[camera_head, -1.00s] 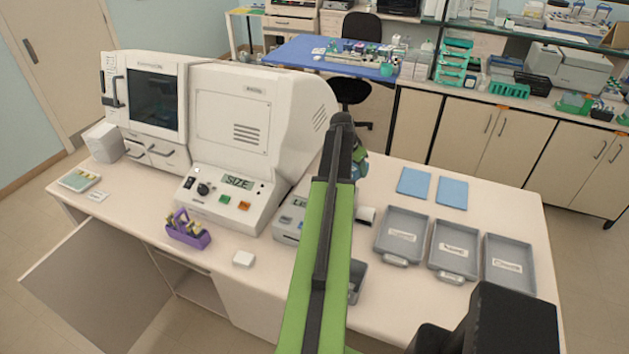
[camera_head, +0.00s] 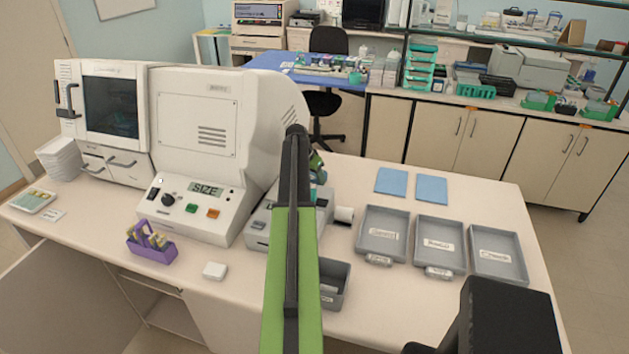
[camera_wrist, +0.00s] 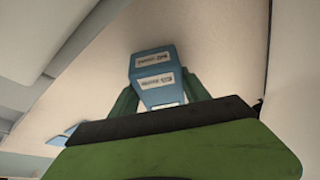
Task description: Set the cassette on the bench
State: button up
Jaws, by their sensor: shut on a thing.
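My gripper (camera_wrist: 160,90) is shut on a blue cassette (camera_wrist: 154,62) with white printed labels. In the wrist view the cassette stands out between the two green fingers, above a pale surface. In the head view my gripper (camera_head: 316,162) is mostly hidden behind my green and black arm, over the bench near the grey label device. The cassette is too small and covered to make out clearly there. The pale bench (camera_head: 400,322) runs across the front.
A large white machine (camera_head: 215,130) stands at left. A purple rack (camera_head: 152,250) and a white block (camera_head: 214,271) sit before it. Three grey trays (camera_head: 440,262) stand at right, with two blue mats (camera_head: 391,182) behind. A grey open bin (camera_head: 337,297) is beside my arm.

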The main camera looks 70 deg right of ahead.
jog(key=shift+f, duration=0.15)
jog(key=o, duration=1.6)
jog(key=p+v, duration=1)
jog(key=v, duration=0.2)
jog(key=shift+d+p, duration=0.25)
jog(key=shift+p, duration=0.1)
jog(key=shift+o, duration=0.4)
jog(key=shift+a+r+p, duration=0.2)
jog(key=shift+r+p, duration=0.15)
jog(key=shift+r, duration=0.05)
